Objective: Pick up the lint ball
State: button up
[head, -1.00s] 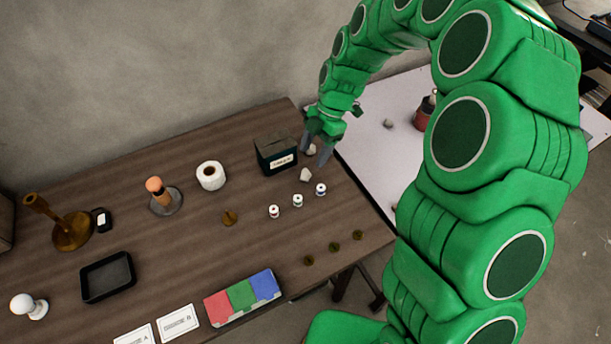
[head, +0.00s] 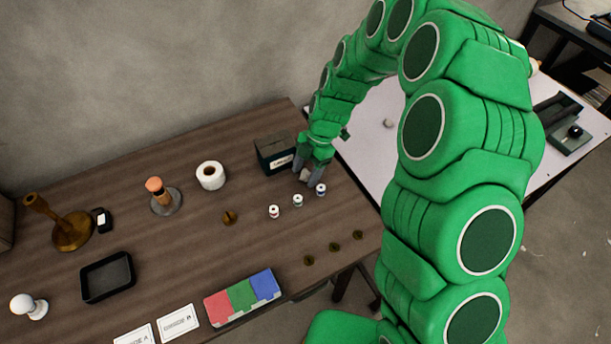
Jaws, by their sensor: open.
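The lint ball (head: 304,174) is a small pale lump on the brown table, just in front of the dark box at the table's right end. My gripper (head: 313,176) points down over this spot and is open. Its grey fingers are at the ball and partly hide it. I cannot tell whether the ball lies between the fingers or beside them.
The dark box (head: 274,155) stands close behind and left of my gripper. Small white spools (head: 297,201) stand just in front. A paper roll (head: 211,175) is further left. A white table (head: 372,150) adjoins on the right, with a small pale lump (head: 388,123) on it.

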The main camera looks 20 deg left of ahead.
jog(key=shift+f, duration=0.15)
jog(key=shift+c, duration=0.2)
grip_shut()
